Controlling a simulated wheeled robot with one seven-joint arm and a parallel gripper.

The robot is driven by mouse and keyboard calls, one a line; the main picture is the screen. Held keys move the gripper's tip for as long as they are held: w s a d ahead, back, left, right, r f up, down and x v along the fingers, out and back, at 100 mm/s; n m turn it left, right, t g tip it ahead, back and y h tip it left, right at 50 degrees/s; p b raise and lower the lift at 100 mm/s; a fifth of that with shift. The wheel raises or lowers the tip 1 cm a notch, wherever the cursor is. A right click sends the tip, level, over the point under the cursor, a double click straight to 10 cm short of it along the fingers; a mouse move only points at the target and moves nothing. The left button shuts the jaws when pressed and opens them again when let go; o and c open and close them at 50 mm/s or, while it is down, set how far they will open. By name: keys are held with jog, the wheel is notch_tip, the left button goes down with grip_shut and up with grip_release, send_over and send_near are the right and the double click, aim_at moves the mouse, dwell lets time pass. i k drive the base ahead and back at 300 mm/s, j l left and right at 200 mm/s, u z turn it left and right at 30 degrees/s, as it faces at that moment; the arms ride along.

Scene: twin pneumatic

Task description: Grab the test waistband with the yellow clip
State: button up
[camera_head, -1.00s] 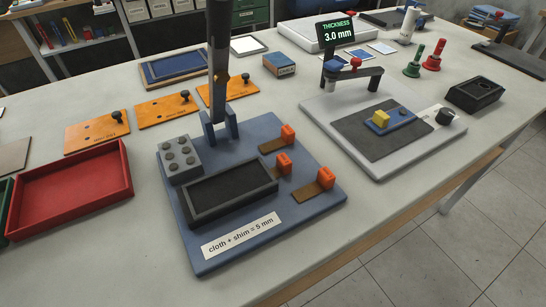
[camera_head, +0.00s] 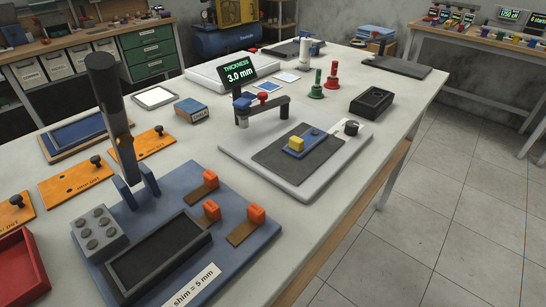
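The test waistband (camera_head: 311,137) shows as a small blue strip lying flat on the dark pad of the grey thickness gauge (camera_head: 250,160). A yellow clip (camera_head: 296,144) sits at its near left end. A small blue knob-like spot shows near its other end. The gauge's display (camera_head: 240,72) reads 3.0 mm, and its arm with blue and red knobs (camera_head: 263,97) stands behind and left of the strip, apart from it. My gripper is not in view.
A blue fixture board (camera_head: 232,200) with an upright dark lever (camera_head: 110,110), orange clips and a dark tray stands front left. A black box (camera_head: 371,101) and red (camera_head: 333,75) and green (camera_head: 317,84) handled stamps are behind the gauge. The table's right edge is clear.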

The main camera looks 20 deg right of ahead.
aim_at(298, 147)
jog(key=z, duration=1.4)
jog(key=k+j+z, duration=0.1)
jog(key=j+z, duration=0.2)
jog(key=j, duration=0.9)
